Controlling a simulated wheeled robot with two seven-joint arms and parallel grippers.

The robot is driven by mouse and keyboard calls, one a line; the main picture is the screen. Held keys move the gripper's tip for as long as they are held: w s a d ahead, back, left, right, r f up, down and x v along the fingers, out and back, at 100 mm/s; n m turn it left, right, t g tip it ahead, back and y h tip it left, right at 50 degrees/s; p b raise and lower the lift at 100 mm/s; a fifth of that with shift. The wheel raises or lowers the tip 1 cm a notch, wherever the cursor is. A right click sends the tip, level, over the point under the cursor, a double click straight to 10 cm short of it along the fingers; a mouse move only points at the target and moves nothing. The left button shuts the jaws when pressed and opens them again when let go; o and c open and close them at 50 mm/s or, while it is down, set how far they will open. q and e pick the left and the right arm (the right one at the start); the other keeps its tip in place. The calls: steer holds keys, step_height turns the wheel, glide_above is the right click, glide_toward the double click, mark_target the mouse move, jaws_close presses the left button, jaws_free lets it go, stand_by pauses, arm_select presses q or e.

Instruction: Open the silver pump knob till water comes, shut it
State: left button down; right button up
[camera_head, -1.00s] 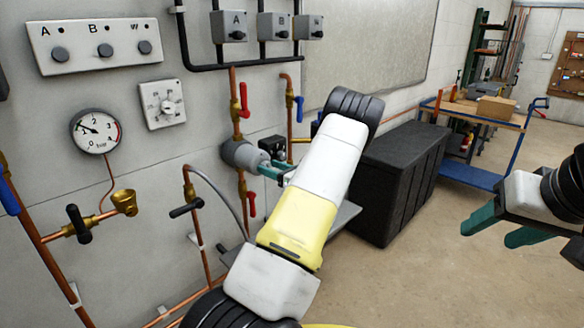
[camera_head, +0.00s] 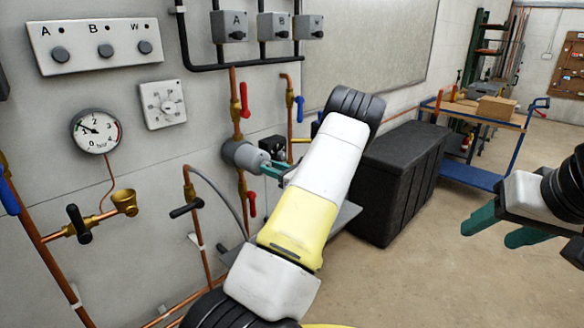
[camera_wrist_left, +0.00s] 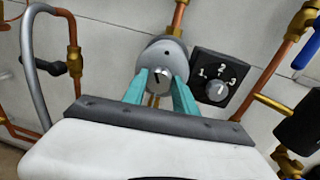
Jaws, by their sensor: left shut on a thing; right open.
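The grey pump (camera_head: 240,153) sits on the copper pipe between two red-handled valves. Its silver knob (camera_wrist_left: 159,80) shows in the left wrist view as a round face with a dark slot. My left gripper (camera_wrist_left: 160,82) is shut on the knob, one teal finger on each side; it also shows in the head view (camera_head: 270,170), reaching in from the right of the pump. My arm hides part of the pipework. My right gripper (camera_head: 497,228) is open and empty over the floor at the right. No water is visible.
A black selector (camera_wrist_left: 218,77) marked 1, 2, 3 sits close beside the pump. A black box (camera_head: 395,180) stands right of my arm.

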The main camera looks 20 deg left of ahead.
arm_select(q)
steer(key=n, duration=0.5)
steer(key=n+h, duration=0.1)
steer(key=n, duration=0.5)
steer(key=shift+s+n+t, duration=0.15)
steer(key=shift+n+t, duration=0.15)
steer(key=shift+t, duration=0.1)
steer(key=shift+h, duration=0.3)
steer(key=c, duration=1)
jaws_free()
steer(key=shift+a, duration=0.1)
steer(key=f+v, duration=0.1)
steer(key=v, duration=0.6)
steer(key=shift+d+r, duration=0.45)
steer(key=shift+r, duration=0.1)
steer(key=shift+s, duration=0.15)
